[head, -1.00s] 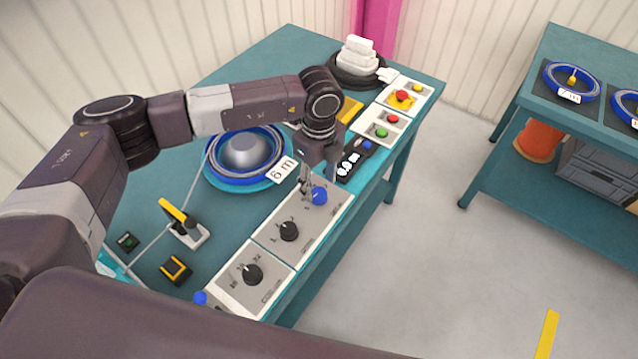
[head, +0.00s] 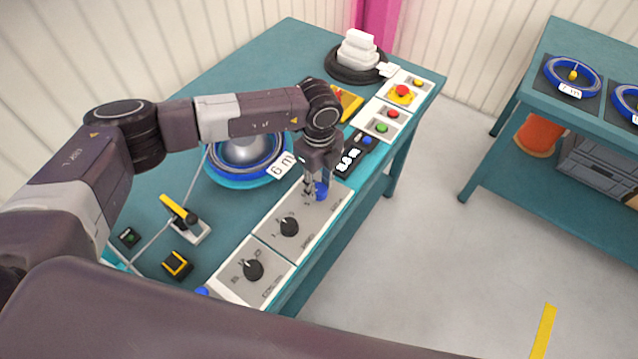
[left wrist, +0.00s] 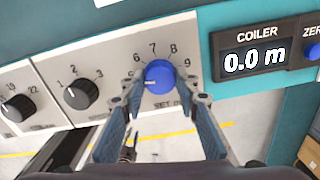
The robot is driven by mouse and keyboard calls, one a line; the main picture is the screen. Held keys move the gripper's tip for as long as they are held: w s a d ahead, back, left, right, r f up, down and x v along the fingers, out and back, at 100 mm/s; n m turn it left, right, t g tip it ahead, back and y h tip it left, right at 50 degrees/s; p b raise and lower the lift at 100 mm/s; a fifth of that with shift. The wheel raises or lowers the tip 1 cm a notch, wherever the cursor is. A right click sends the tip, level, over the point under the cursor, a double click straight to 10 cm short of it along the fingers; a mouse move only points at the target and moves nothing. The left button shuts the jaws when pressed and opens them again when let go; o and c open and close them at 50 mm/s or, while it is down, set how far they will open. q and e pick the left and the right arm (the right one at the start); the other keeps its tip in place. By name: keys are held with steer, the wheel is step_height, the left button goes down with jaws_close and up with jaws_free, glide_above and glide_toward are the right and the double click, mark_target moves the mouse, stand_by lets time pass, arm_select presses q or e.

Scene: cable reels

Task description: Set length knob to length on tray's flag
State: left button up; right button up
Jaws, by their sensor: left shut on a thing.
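The blue length knob (head: 322,190) sits at the far end of the grey control panel. In the left wrist view the knob (left wrist: 158,76) is between the fingers of my left gripper (left wrist: 166,88), which is shut on it. My left gripper (head: 315,188) reaches down from above in the head view. Numbers 6 to 9 show around the knob, and its white mark points left, below the 6. A finger hides part of the scale. The tray's white flag (head: 283,165) reads 6 m, beside the blue reel (head: 221,175). My right gripper is not in view.
Two black knobs (head: 289,227) (head: 252,270) stand nearer on the panel. The coiler display (left wrist: 255,60) reads 0.0 m. Red and green buttons (head: 382,128) lie beyond it. A lever with a yellow handle (head: 178,210) stands left of the panel.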

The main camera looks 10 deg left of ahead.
mark_target(319, 188)
arm_select(q)
steer(key=m+b, duration=0.3)
steer(key=shift+w+f+m, duration=0.1)
steer(key=shift+f+m, duration=0.05)
steer(key=shift+m, duration=0.15)
steer(key=m+b, duration=0.3)
steer(key=shift+r+m+b, duration=0.2)
steer(key=shift+m+b, duration=0.3)
steer(key=shift+m, duration=0.1)
steer(key=shift+r, duration=0.1)
steer(key=o, duration=1.1)
step_height(319, 188, up, 12)
steer(key=shift+f, duration=0.1)
